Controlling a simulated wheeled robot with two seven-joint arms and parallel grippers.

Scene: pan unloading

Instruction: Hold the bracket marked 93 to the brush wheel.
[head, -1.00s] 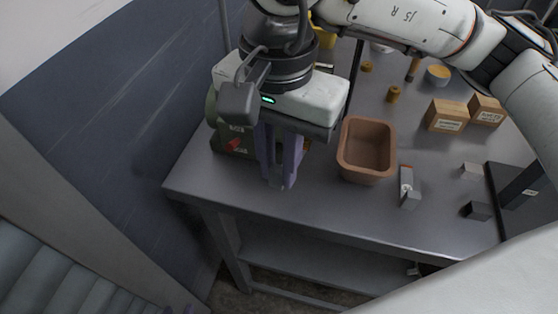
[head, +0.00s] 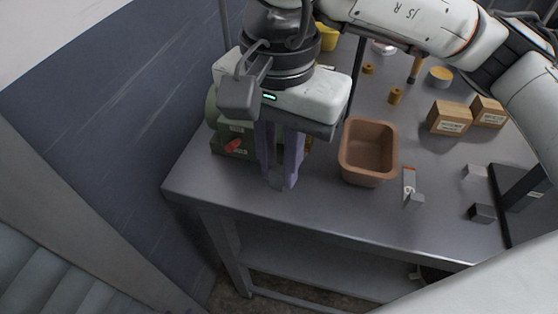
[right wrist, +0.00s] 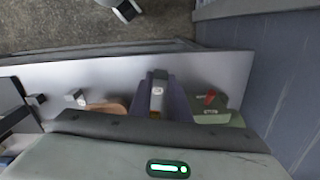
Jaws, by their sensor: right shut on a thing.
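My right gripper (head: 280,180), with purple fingers, points down at the front left of the bench, in front of the green grinder (head: 236,150) with a red switch. In the right wrist view it is shut on a grey bracket (right wrist: 157,92) with a pale label; the number is too small to read. In the head view the fingers hide this bracket. A brownish edge (head: 309,145), maybe the brush wheel, shows just right of the fingers; the rest is hidden, and I cannot tell whether the bracket touches it. Another labelled bracket (head: 409,183) lies on the bench. My left gripper is not in view.
A brown bin (head: 368,178) stands right of the gripper on the grey bench (head: 300,215). Two cardboard boxes, small brass-coloured parts and dark and grey blocks lie farther right. A dark wall (head: 110,130) runs along the left. The bench's front edge is clear.

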